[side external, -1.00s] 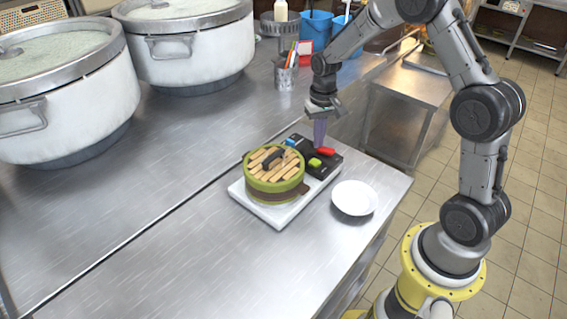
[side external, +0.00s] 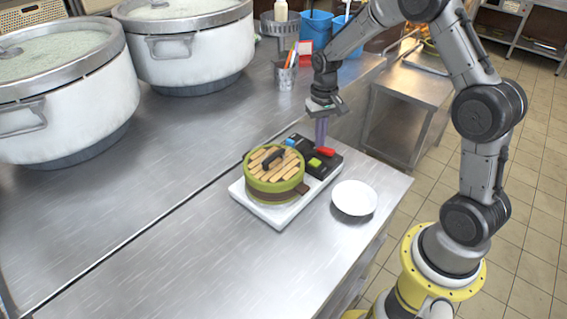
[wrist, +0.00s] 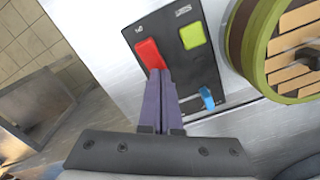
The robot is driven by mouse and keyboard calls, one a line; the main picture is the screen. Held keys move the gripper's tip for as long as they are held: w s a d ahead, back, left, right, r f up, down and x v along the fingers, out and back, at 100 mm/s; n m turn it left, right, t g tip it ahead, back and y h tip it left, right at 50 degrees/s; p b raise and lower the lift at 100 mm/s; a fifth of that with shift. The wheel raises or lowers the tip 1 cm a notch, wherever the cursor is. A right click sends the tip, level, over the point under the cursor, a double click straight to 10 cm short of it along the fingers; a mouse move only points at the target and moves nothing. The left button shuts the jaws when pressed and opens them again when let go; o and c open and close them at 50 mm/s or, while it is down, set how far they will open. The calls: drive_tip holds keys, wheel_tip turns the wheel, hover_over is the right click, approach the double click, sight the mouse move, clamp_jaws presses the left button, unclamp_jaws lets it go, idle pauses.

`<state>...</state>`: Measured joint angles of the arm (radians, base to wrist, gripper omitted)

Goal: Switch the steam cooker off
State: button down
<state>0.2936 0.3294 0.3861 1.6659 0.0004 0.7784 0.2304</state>
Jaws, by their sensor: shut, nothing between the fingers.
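The steam cooker (side external: 267,213) is a white base with a round green steamer with a slatted wooden lid (side external: 274,166) on it. Its black control panel (side external: 325,167) carries a red switch (side external: 326,152), a green button (side external: 315,162) and a blue lever (side external: 291,142). In the wrist view the red switch (wrist: 150,54), green button (wrist: 192,36) and blue lever (wrist: 207,99) also show. My gripper (side external: 320,145) is shut and empty, pointing down over the panel. In the wrist view its purple fingertips (wrist: 159,74) overlap the red switch's lower edge; I cannot tell whether they touch.
A white plate (side external: 355,198) lies right of the cooker, near the table edge. A utensil cup (side external: 285,77) stands behind. Two large stockpots (side external: 190,48) fill the back left. The steel table's front left (side external: 150,260) is clear.

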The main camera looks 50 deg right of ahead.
wheel_tip(320, 180, up, 7)
drive_tip(key=shift+w, duration=0.2)
idle(0.6)
drive_tip(key=shift+r, duration=0.1)
wheel_tip(320, 180, up, 9)
drive_tip(key=n+t, duration=0.1)
drive_tip(key=t, duration=0.1)
hover_over(317, 150)
drive_tip(key=s+a, duration=0.1)
drive_tip(key=a, duration=0.2)
drive_tip(key=s+a+r+n+t, duration=0.2)
drive_tip(key=s+a+r, duration=0.3)
drive_tip(key=s+r, duration=0.25)
drive_tip(key=s+a+f+n+t, duration=0.1)
drive_tip(key=s+f, duration=0.1)
drive_tip(key=s, duration=0.5)
drive_tip(key=s+a+f+n, duration=0.2)
drive_tip(key=s+f, duration=0.1)
drive_tip(key=s, duration=0.5)
drive_tip(key=shift+s+t, duration=0.15)
drive_tip(key=shift+t, duration=0.25)
